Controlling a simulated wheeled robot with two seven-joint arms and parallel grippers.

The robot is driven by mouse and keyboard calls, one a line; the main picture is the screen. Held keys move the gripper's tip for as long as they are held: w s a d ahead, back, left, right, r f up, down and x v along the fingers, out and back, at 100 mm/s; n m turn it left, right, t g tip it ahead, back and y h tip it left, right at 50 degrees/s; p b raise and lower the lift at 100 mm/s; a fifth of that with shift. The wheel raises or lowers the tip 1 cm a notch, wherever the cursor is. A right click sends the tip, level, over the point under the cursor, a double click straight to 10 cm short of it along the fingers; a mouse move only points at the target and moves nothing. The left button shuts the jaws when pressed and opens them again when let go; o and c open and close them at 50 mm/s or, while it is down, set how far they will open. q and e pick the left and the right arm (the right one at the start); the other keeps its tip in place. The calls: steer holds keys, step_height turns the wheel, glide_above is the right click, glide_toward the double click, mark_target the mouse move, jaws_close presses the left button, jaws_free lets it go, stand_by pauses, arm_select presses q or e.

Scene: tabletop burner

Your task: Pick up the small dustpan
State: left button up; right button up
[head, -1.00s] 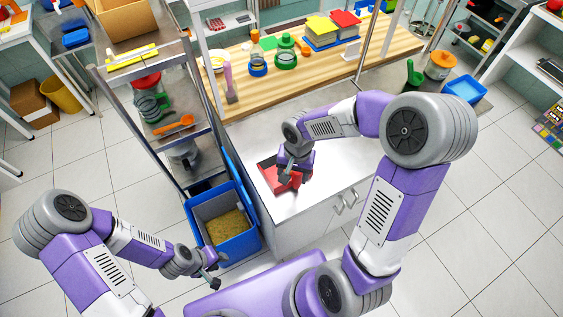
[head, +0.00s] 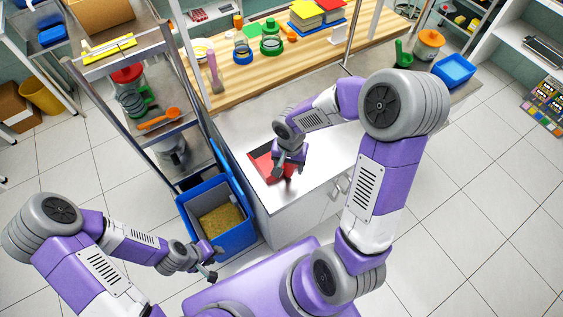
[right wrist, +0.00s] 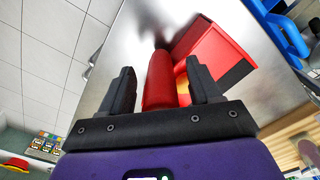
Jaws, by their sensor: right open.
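The small red dustpan (head: 262,167) lies on the steel counter top (head: 236,133) near its front left corner. My right gripper (head: 280,172) is over it and hides part of it in the head view. In the right wrist view, the open fingers of my right gripper (right wrist: 158,88) stand on either side of the dustpan's red handle (right wrist: 161,78), with a gap at each side. The dustpan's tray (right wrist: 215,55) lies beyond, to the right. My left gripper (head: 209,269) is low, beside the blue bin, away from the dustpan; its jaws are too small to read.
A blue bin (head: 238,238) with yellowish contents stands on the floor left of the counter. A metal shelf rack (head: 137,70) rises behind it. A wooden board (head: 300,57) with jars and books is at the back. The counter right of my gripper looks clear.

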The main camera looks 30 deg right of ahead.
jaws_close()
stand_by(0.3)
step_height(320, 180, up, 10)
steer(key=p, duration=0.2)
steer(key=shift+p, duration=0.4)
steer(key=c, duration=0.6)
jaws_free()
jaws_close()
steer(key=shift+r, duration=0.15)
